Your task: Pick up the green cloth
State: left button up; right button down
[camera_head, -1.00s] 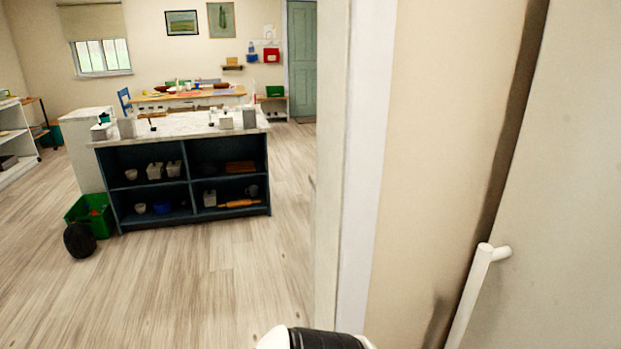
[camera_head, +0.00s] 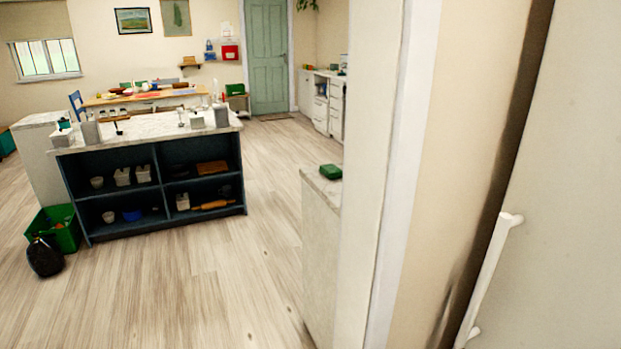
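A small green item (camera_head: 331,171), which looks like the green cloth folded into a block, lies on the marble-topped counter (camera_head: 321,187). This counter stands just left of the near wall edge, and the wall hides its right part. I cannot make out the item's texture. Neither of my grippers shows in the head view.
A wall end (camera_head: 377,180) and a white door handle (camera_head: 490,280) are close on the right. A dark blue island (camera_head: 163,225) with bowls, canisters and a rolling pin stands left. A green crate (camera_head: 66,236) and black bag (camera_head: 44,257) lie beside it. Wooden floor between is clear.

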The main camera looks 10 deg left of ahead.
aim_at(331, 171)
jog(key=k+j+u, duration=0.1)
jog(key=k+j+z, duration=0.1)
jog(key=z, duration=3.9)
jog(key=u, duration=4)
jog(key=i+j+z, duration=0.2)
jog(key=i+j, duration=1.15)
jog(key=i, duration=0.05)
